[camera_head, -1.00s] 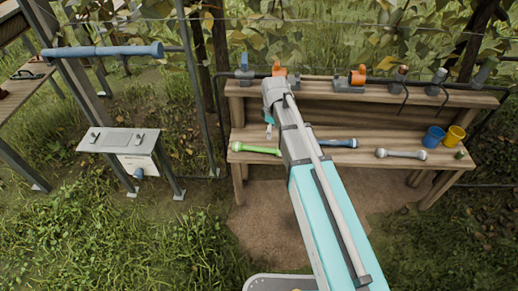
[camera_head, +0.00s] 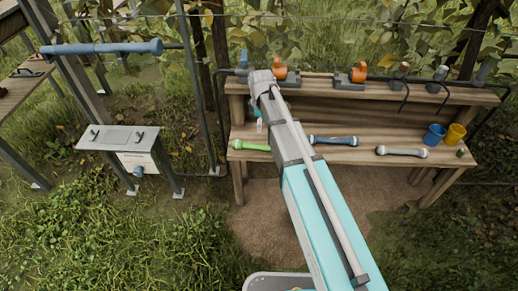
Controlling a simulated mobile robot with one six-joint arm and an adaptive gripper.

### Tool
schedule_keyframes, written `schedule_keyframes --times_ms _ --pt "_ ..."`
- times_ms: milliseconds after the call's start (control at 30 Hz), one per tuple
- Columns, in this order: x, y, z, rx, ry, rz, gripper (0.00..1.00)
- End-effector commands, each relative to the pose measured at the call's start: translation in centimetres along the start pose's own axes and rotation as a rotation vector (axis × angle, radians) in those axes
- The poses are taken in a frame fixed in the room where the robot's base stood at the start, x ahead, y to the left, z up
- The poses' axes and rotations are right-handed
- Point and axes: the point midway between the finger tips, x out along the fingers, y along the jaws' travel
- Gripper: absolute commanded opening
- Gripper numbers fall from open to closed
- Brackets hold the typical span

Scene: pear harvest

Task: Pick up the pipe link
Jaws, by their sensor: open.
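Three dumbbell-shaped pipe links lie on the lower shelf of the wooden bench: a green link (camera_head: 254,146) at the left, a blue link (camera_head: 333,140) in the middle and a grey link (camera_head: 401,152) to the right. My arm crosses in front of the bench and hides the green link's right end and possibly the blue link's left end. My gripper (camera_head: 259,126) is small in view, open, pointing down above the green link. It looks apart from the link, though the exact gap cannot be told.
The upper shelf (camera_head: 330,92) carries orange, blue and grey fittings with black hoses. A blue cup (camera_head: 434,135) and a yellow cup (camera_head: 455,135) stand at the lower shelf's right. A grey stand (camera_head: 118,137) and a long blue pipe (camera_head: 100,48) are at the left.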

Motion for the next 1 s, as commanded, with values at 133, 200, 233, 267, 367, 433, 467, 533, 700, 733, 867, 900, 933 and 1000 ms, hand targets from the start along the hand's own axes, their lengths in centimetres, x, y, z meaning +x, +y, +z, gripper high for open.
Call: schedule_keyframes --times_ms 133,200,233,267,367,433,467,533,700,733,867,900,933,1000 --pt "1.6 0.0 0.0 0.0 0.0 0.0 0.74" --pt "2.1 0.0 0.0 0.0 0.0 0.0 0.74" --pt "2.3 0.0 0.0 0.0 0.0 0.0 0.74" --pt "2.6 0.0 0.0 0.001 0.0 0.0 0.74" --pt "3.3 0.0 0.0 0.001 0.0 0.0 0.74" --pt "3.9 0.0 0.0 0.001 0.0 0.0 0.74" --pt "4.1 0.0 0.0 0.001 0.0 0.0 0.74" --pt "4.6 0.0 0.0 0.001 0.0 0.0 0.74" --pt "5.9 0.0 0.0 0.001 0.0 0.0 0.74" --pt "6.1 0.0 0.0 0.001 0.0 0.0 0.74" --pt "7.0 -0.1 -0.1 0.001 0.0 0.0 0.74" --pt "7.2 -0.1 -0.1 0.001 0.0 0.0 0.74" --pt "7.3 -0.1 -0.1 0.001 0.0 0.0 0.74" --pt "7.5 -0.1 -0.1 0.001 0.0 0.0 0.74"
